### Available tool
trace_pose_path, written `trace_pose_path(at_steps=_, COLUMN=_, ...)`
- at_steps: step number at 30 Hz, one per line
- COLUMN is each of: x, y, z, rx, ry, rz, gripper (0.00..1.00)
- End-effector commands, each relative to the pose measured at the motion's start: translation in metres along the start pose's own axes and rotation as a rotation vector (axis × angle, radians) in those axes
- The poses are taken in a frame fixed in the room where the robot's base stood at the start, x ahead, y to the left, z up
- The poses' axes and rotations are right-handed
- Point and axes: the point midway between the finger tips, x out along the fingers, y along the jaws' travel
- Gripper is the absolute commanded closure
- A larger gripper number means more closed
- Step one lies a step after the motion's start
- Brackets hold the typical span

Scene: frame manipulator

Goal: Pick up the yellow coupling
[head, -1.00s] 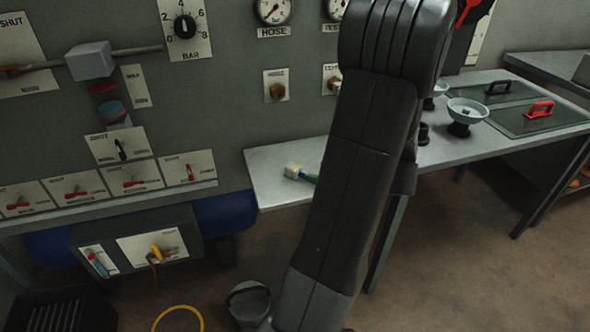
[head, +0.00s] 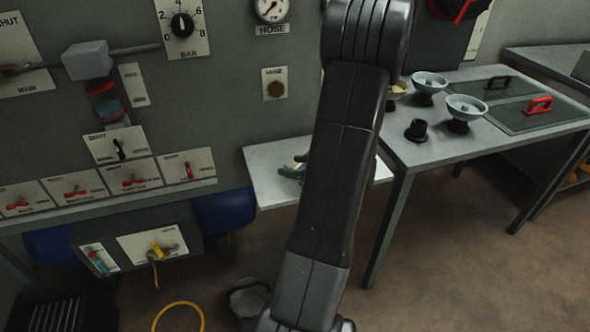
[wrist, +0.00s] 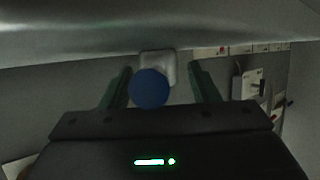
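A yellow coupling (head: 158,250) sits on the white plate of the low box under the wall panel, with a yellow hose hanging from it. No yellow shows there; I cannot tell what the blue part belongs to.
The wall panel has red-handled valves (head: 130,181) and a round dial (head: 182,26). A blue tank (head: 225,212) is below. Grey bowls (head: 466,108) on stands and a red handle (head: 538,105) are on the table at right. A yellow hose loop (head: 180,316) lies on the floor.

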Motion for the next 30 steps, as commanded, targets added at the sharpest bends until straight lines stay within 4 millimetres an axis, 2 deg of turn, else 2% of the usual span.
trace_pose_path(at_steps=1, x=0.0, y=0.0, z=0.0, rx=0.0, ry=0.0, rz=0.0, gripper=0.55)
trace_pose_path(at_steps=6, x=0.0, y=0.0, z=0.0, rx=0.0, ry=0.0, rz=0.0, gripper=0.89)
trace_pose_path(at_steps=9, x=0.0, y=0.0, z=0.0, rx=0.0, ry=0.001, rz=0.0, gripper=0.96)
trace_pose_path(at_steps=15, x=-0.001, y=0.0, z=-0.002, rx=-0.001, ry=0.001, rz=0.0, gripper=0.96)
trace_pose_path(at_steps=19, x=-0.005, y=0.001, z=-0.012, rx=-0.004, ry=0.002, rz=0.001, gripper=0.96)
trace_pose_path(at_steps=30, x=-0.029, y=0.0, z=-0.069, rx=-0.006, ry=0.003, rz=0.002, gripper=0.96)
